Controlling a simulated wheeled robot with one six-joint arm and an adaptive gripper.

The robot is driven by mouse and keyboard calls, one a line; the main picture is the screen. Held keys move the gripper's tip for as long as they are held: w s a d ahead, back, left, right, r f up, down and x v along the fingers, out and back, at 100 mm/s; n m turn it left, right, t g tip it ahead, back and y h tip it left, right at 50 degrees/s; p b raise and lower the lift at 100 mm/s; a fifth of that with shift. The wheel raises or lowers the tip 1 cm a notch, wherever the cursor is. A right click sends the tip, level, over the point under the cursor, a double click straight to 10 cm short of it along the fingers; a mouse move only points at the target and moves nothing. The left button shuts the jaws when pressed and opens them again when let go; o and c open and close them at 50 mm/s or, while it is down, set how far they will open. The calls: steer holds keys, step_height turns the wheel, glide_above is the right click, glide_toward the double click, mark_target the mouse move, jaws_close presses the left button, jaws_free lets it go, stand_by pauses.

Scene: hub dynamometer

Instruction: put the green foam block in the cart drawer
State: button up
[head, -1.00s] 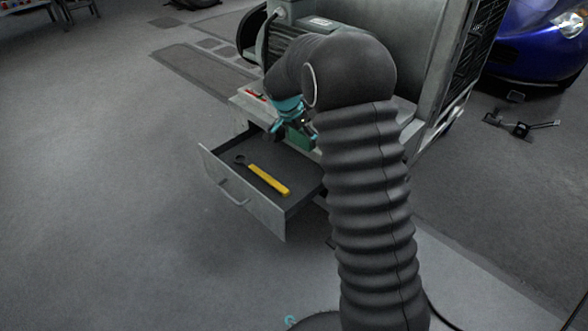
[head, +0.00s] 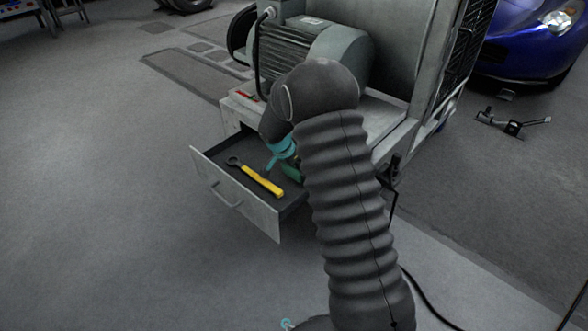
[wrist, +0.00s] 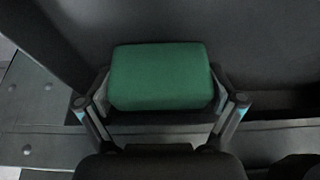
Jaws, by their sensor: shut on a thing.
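The green foam block (wrist: 160,77) is held between the two fingers of my gripper (wrist: 160,100) in the wrist view, with dark drawer floor behind it. In the head view only part of the green block (head: 291,172) shows below my teal gripper (head: 281,160); my arm hides the rest. The cart drawer (head: 237,200) is pulled open. My gripper and the block are over its right inner part. I cannot tell whether the block touches the drawer floor.
A wrench with a yellow handle (head: 262,182) lies in the drawer, left of the block. The cart carries a large grey motor (head: 305,50) above and behind the drawer. A metal ledge (wrist: 40,115) shows in the wrist view. Open floor lies left of the cart.

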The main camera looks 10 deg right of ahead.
steer(key=shift+f, duration=0.2)
steer(key=o, duration=0.7)
steer(key=shift+r, duration=0.1)
